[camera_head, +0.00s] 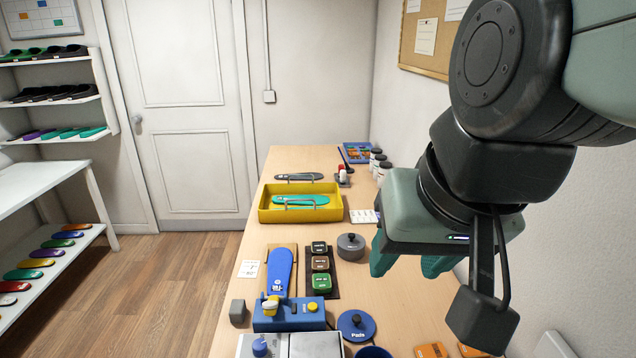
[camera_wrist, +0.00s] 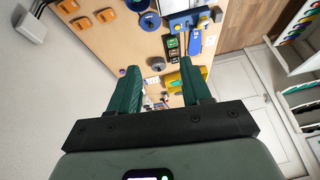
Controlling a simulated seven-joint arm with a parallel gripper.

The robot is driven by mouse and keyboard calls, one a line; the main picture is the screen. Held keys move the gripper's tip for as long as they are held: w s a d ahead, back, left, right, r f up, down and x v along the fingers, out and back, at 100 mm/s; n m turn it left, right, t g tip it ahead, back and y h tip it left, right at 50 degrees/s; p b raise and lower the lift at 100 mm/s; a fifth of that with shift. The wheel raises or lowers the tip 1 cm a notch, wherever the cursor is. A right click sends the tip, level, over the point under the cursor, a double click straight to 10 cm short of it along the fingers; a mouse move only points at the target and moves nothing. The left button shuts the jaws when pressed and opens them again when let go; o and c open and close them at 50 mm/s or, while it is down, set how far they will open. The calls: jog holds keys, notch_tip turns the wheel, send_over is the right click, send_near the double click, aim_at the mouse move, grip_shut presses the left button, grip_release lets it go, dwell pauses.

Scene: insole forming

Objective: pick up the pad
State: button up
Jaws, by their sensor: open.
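No loose pad can be made out for certain. A round blue lid (camera_head: 357,325) marked "Pads" lies near the front of the bench, and it also shows in the wrist view (camera_wrist: 150,21). A blue round container (camera_head: 373,353) is partly cut off by the bottom edge; its inside is hidden. My gripper (camera_head: 408,266) is open and empty, raised above the right side of the bench. Its two green fingers stand apart in the wrist view (camera_wrist: 158,70), with nothing between them but the distant bench.
A blue fixture (camera_head: 290,314) bears a blue insole (camera_head: 280,270). Beside it are a dark tray (camera_head: 308,268) of labelled blocks and a grey knobbed disc (camera_head: 351,246). A yellow tray (camera_head: 264,213) holds a teal insole. Orange pieces (camera_head: 430,351) lie front right, near the wall.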

jog(key=w+a+f+m+g+y, duration=0.2)
jog(key=w+a+f+m+g, duration=0.15)
jog(key=w+f+m, duration=1)
jog(key=d+f+m+h, duration=0.1)
jog(key=d+f+m, duration=0.1)
jog(key=f, duration=0.5)
jog(key=d+f+m+g+h, duration=0.1)
jog(key=d+f+m, duration=0.1)
jog(key=f, duration=0.6)
jog(key=d+f+m, duration=0.2)
jog(key=d+f, duration=0.1)
jog(key=f, duration=0.5)
jog(key=shift+w+f+g+h, duration=0.1)
jog(key=shift+w+g+h, duration=0.1)
jog(key=shift+g+h, duration=0.2)
jog(key=shift+d+f, duration=0.1)
jog(key=shift+f, duration=2.85)
jog(key=c, duration=0.7)
